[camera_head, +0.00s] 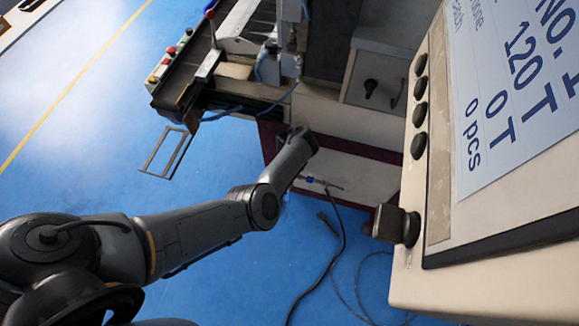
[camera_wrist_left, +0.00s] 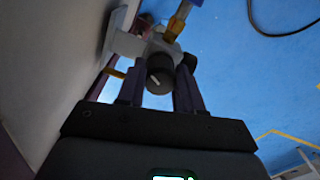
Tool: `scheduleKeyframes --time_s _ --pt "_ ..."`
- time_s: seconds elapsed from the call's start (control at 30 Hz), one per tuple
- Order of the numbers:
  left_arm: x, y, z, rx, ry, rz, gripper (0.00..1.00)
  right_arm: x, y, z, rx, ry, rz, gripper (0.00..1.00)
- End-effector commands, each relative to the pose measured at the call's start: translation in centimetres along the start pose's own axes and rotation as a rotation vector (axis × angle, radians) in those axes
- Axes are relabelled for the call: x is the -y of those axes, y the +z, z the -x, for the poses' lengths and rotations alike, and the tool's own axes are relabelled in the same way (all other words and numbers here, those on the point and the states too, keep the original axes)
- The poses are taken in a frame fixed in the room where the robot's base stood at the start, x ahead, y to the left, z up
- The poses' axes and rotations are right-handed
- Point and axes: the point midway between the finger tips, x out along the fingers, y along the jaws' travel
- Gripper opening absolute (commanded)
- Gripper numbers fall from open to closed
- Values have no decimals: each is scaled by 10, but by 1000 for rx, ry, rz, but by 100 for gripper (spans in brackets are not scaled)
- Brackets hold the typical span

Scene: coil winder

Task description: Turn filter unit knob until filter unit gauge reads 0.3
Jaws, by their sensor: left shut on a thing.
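In the left wrist view, the filter unit knob (camera_wrist_left: 160,75) is a dark round cap with a short pale mark on its face. My left gripper (camera_wrist_left: 160,82) has one finger on each side of it and is shut on it. Behind the knob is the grey-white filter unit body (camera_wrist_left: 129,45), with a brass and blue fitting (camera_wrist_left: 177,24) above. In the head view my left arm reaches to the machine's lower front; its wrist (camera_head: 298,140) hides the knob and the filter unit body. The gauge face and its reading cannot be made out. My right gripper is not in view.
A blue hose fitting (camera_head: 310,179) and a black cable (camera_head: 327,262) lie near my wrist. A control panel (camera_head: 428,190) with several black buttons stands at the right. A metal frame (camera_head: 166,153) sticks out at the left. Blue floor (camera_head: 215,180) lies open below.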

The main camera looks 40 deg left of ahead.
Motion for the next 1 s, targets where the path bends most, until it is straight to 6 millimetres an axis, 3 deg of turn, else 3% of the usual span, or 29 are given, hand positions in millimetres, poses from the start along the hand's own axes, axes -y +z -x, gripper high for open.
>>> scheduleKeyframes --time_s 0.17,0.2,0.33,0.73,1.0 --pt "0 0 0 0 0 0 5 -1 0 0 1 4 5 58" --pt "0 0 0 0 0 0 42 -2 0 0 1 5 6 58" --pt "0 0 0 0 0 -1 61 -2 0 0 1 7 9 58" --pt "0 0 7 0 1 -1 61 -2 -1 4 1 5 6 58" --pt "0 1 48 1 2 -1 61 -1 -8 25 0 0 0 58"
